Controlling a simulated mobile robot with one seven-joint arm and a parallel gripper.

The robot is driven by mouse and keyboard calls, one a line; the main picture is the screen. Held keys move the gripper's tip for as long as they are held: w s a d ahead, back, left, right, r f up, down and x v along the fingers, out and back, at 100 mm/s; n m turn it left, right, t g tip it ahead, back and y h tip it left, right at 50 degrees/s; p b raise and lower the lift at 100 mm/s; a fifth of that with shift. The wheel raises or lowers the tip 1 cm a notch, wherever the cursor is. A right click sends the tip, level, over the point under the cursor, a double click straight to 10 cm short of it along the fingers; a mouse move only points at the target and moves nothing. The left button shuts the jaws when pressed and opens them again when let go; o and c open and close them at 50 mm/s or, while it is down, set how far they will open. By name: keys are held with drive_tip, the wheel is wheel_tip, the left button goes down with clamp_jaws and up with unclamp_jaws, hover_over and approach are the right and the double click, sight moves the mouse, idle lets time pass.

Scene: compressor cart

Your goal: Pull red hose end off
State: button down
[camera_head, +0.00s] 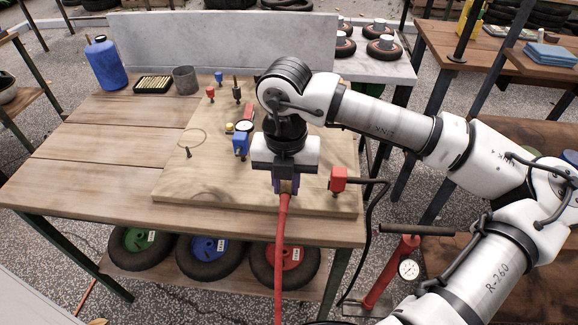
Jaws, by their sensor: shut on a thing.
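My gripper (286,189) points down over the front right part of the wooden board (190,192). It is shut on the end of the red hose (283,240). The hose hangs from the jaws over the front edge of the board and table and runs out of the bottom of the picture. My gripper hides the hose end itself, so I cannot tell whether it still sits on a fitting.
A red block (338,179) with a black cable stands close right of my gripper. A blue fitting (240,144) and a gauge (244,126) stand behind left. A red floor pump (392,270) stands at right. The table's left side (80,160) is clear.

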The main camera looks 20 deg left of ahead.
sight(285, 186)
drive_tip(key=shift+r, duration=0.1)
drive_tip(key=shift+r+p, duration=1.2)
drive_tip(key=shift+r, duration=1.25)
drive_tip(key=shift+s+f, duration=0.1)
drive_tip(key=shift+s, duration=0.05)
